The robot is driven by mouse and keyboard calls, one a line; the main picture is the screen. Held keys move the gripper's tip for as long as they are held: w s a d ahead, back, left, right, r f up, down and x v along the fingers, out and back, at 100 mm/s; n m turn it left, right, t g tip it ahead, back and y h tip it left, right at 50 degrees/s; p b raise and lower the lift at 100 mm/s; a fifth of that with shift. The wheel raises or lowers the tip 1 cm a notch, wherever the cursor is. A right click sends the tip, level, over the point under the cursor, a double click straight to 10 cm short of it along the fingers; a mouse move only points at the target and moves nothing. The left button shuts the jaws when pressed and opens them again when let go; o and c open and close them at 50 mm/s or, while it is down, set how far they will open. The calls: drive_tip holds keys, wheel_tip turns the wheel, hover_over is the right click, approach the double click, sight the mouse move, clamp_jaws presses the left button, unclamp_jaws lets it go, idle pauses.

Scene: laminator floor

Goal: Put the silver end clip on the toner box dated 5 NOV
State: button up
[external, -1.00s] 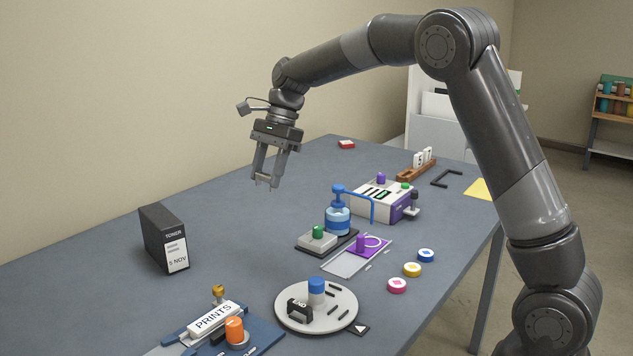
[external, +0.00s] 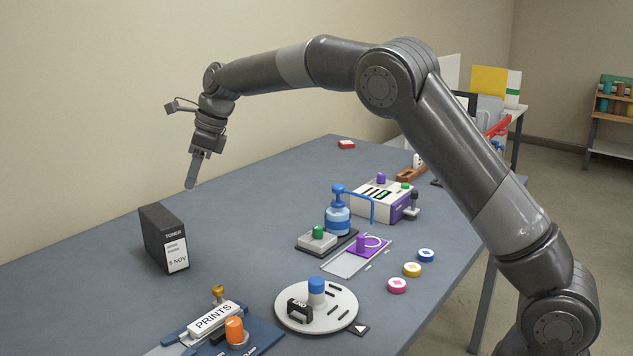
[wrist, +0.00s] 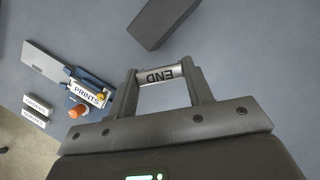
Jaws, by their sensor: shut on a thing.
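The toner box (external: 158,236) is a black upright box with a white label reading TONER and 5 NOV, standing at the left of the table in the external view. Its dark body (wrist: 158,20) also shows at the top of the wrist view. My gripper (external: 190,186) hangs above the table, behind and a little right of the box, apart from it. In the wrist view my gripper (wrist: 161,82) is shut on the silver end clip (wrist: 162,92), which carries the word END. The clip cannot be made out in the external view.
A PRINTS holder (external: 212,321) and a round grey plate (external: 290,325) with a black clip stand at the front. A blue pump bottle (external: 338,219) and a white-purple machine (external: 375,204) stand to the right. The table around the box is clear.

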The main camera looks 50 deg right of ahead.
drive_tip(key=a+f, duration=0.1)
drive_tip(key=w+a+f, duration=0.1)
drive_tip(key=a, duration=0.1)
drive_tip(key=w+a+f, duration=0.1)
drive_tip(key=shift+a, duration=0.3)
drive_tip(key=shift+f, duration=2.05)
drive_tip(key=o, duration=0.9)
drive_tip(key=shift+f, duration=0.15)
drive_tip(key=shift+o, duration=0.2)
